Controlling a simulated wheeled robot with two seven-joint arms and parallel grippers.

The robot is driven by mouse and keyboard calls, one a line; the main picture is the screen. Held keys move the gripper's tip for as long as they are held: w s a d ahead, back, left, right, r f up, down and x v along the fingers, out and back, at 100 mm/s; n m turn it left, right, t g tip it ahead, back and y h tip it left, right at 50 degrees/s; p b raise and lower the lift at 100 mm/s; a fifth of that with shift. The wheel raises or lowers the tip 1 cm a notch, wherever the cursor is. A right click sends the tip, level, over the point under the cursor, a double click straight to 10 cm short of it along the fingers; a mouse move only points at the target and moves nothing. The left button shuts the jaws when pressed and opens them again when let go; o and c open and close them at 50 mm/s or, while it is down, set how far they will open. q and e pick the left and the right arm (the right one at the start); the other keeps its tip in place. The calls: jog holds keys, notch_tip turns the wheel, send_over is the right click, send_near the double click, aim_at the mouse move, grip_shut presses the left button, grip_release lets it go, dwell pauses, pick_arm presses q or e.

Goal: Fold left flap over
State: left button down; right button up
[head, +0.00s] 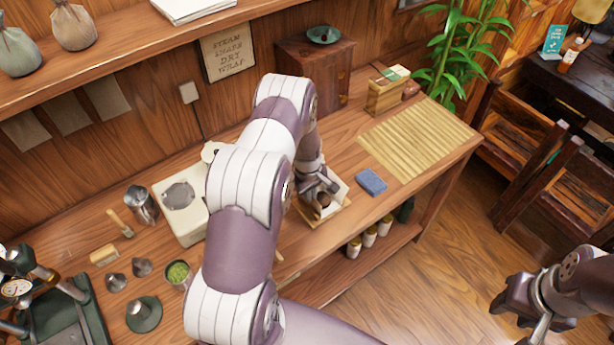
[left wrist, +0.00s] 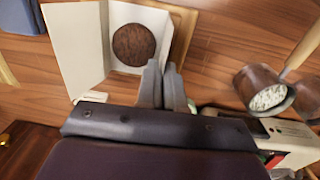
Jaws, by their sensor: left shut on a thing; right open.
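A dark round tea cake (left wrist: 134,45) lies on a white paper wrapper (left wrist: 120,14) in the left wrist view. One broad flap (left wrist: 72,45) of the wrapper stands raised on the picture's left. The left flap is at the picture's right in this view, as that view is turned about. My left gripper (left wrist: 164,72) is shut at that edge of the paper, its fingers close together; it hides much of the flap. In the head view my left gripper (head: 320,196) is over the wrapper and mostly covers the cake. My right gripper (head: 522,318) is open and empty, out over the floor.
The wrapper lies on a small wooden board (head: 337,219). A blue cloth block (head: 371,181) and a slatted bamboo mat (head: 418,138) are to the right. A white scale-like box (head: 181,204), a metal cup (head: 142,204) and a green-filled cup (head: 179,273) stand to the left.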

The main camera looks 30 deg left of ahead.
pick_arm(q)
jog(key=shift+w+r+g, duration=0.15)
jog(key=shift+w+g, duration=0.15)
jog(key=shift+w, duration=0.1)
jog(key=b, duration=0.1)
jog(key=g+b, duration=0.1)
jog(key=b, duration=0.1)
jog(key=shift+w+d+f+y, duration=0.2)
jog(key=shift+w+f+y, duration=0.1)
jog(key=shift+f+y, duration=0.1)
jog(key=shift+w+d+r+g+b, duration=0.15)
jog(key=shift+r+g+b, duration=0.1)
jog(key=shift+g+b, duration=0.5)
pick_arm(e)
notch_tip(320, 180, down, 4)
jog(key=shift+s+r, duration=0.15)
jog(key=shift+r, duration=0.05)
pick_arm(q)
jog(key=c, duration=1.4)
grip_release()
jog(key=shift+o, duration=0.2)
jog(key=shift+r, duration=0.15)
pick_arm(e)
jog(key=shift+f, duration=0.1)
